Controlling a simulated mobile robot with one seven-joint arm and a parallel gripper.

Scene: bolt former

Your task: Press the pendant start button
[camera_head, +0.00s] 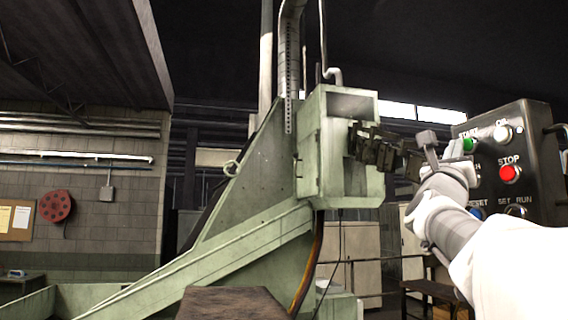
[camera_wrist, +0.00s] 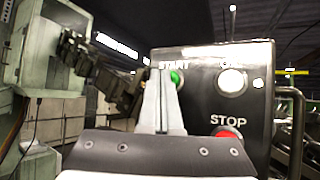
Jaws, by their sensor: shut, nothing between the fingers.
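The dark pendant box (camera_head: 532,170) hangs at the right of the head view and fills the right half of the wrist view (camera_wrist: 255,85). Its green start button (camera_head: 469,144) sits at the upper left under the START label; it also shows in the wrist view (camera_wrist: 176,78). My gripper (camera_head: 455,150) is shut and empty, with its fingertips at the left side of the green button. In the wrist view the shut fingers (camera_wrist: 158,75) partly cover the button's left edge. I cannot tell whether they touch it.
A red stop button (camera_head: 509,173) lies below and right of the start button, and a white button (camera_head: 503,134) sits right of it. A jointed dark arm (camera_head: 385,150) reaches from the green machine (camera_head: 260,170) towards the pendant. A brown block (camera_head: 232,303) stands in front.

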